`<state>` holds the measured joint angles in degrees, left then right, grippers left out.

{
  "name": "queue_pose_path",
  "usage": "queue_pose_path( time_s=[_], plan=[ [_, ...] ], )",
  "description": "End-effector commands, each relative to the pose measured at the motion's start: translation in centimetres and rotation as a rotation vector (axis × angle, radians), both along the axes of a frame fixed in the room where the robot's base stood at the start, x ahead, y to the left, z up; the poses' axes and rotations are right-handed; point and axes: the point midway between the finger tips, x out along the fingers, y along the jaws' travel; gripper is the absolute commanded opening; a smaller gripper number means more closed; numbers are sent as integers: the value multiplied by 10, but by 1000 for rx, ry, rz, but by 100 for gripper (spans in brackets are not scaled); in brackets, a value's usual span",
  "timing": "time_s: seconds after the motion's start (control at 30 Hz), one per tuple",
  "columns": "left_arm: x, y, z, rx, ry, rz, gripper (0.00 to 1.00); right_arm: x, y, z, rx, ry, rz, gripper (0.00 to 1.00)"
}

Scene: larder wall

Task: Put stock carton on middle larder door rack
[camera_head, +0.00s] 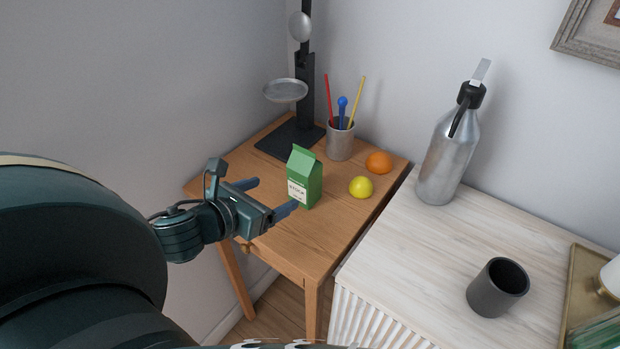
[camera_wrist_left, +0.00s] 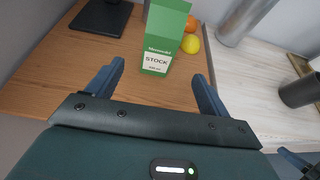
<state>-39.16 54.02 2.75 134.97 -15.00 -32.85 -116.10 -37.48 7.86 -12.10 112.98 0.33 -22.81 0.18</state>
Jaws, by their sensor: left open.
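The green stock carton (camera_head: 305,178) stands upright on the small wooden table, its gabled top up and its white STOCK label facing my gripper. My left gripper (camera_head: 275,196) is open just in front of it, its two blue fingers pointing at the carton. In the left wrist view the carton (camera_wrist_left: 163,40) shows ahead, between the lines of the left gripper's fingers (camera_wrist_left: 158,71); nothing is held. No larder door rack is in view.
A lemon (camera_head: 361,187), an orange (camera_head: 379,162), a pencil cup (camera_head: 340,140) and a black stand with a metal pan (camera_head: 286,91) share the wooden table (camera_head: 290,248). On the right, a pale cabinet top (camera_head: 420,250) bears a metal bottle (camera_head: 446,155) and a dark cup (camera_head: 497,287).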

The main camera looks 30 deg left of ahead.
Motion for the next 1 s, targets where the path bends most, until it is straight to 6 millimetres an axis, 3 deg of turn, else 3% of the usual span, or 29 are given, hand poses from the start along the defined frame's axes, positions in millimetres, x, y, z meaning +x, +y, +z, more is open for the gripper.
queue_pose_path(
  time_s=[0.4, 0.77, 1.0],
  plan=[
    [52, -4, -19, -1, -6, 1, 80, -2, 0, 0, 0, 4, 0, 0],
    [76, -6, -29, -2, -5, -1, 80, -2, 0, 3, -1, 5, 2, 0],
    [109, -8, -41, -2, -5, 1, 80, -4, -2, 2, -12, 16, 8, 0]
  ],
)
